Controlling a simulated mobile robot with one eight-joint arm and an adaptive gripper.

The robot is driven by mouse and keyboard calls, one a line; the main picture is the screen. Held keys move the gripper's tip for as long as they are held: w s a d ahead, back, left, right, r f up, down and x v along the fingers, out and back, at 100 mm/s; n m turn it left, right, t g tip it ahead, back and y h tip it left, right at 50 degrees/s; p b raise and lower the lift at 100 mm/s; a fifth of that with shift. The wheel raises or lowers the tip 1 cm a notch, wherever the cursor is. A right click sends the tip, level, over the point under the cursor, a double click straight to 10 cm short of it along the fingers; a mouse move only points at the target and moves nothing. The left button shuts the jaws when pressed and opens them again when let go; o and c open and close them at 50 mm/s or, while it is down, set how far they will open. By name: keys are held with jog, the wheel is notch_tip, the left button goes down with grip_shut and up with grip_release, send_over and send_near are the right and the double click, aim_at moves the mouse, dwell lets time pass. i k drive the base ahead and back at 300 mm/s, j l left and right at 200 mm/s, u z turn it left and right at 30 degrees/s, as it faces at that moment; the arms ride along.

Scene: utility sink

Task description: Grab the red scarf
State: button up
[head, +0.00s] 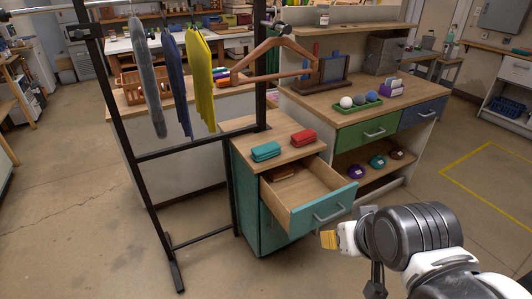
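A red folded cloth bundle (303,137), which looks like the red scarf, lies on the wooden top of a small teal cabinet (262,205). A teal folded bundle (266,151) lies to its left. The cabinet's top drawer (318,200) is pulled open, and a small reddish-brown item (283,173) is partly visible inside. My gripper (334,240) is at the lower right, in front of and below the drawer front, apart from the red bundle. Its yellowish tip shows, but its finger opening is unclear. Nothing is visibly held.
A black rack (153,213) stands left of the cabinet, with grey (146,85), blue (176,85) and yellow (200,80) cloths and a wooden hanger (275,60). A workbench (345,98) stands behind. The open drawer juts toward my arm. Floor at right is clear.

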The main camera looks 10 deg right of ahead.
aim_at(299, 139)
jog(key=i+j+z, duration=0.15)
jog(key=i+z, duration=0.25)
jog(key=i, duration=0.15)
jog(key=i+j+z, duration=0.25)
jog(key=i+z, duration=0.15)
jog(key=i+j+z, duration=0.45)
jog(key=i+j, duration=0.05)
jog(key=i, duration=0.05)
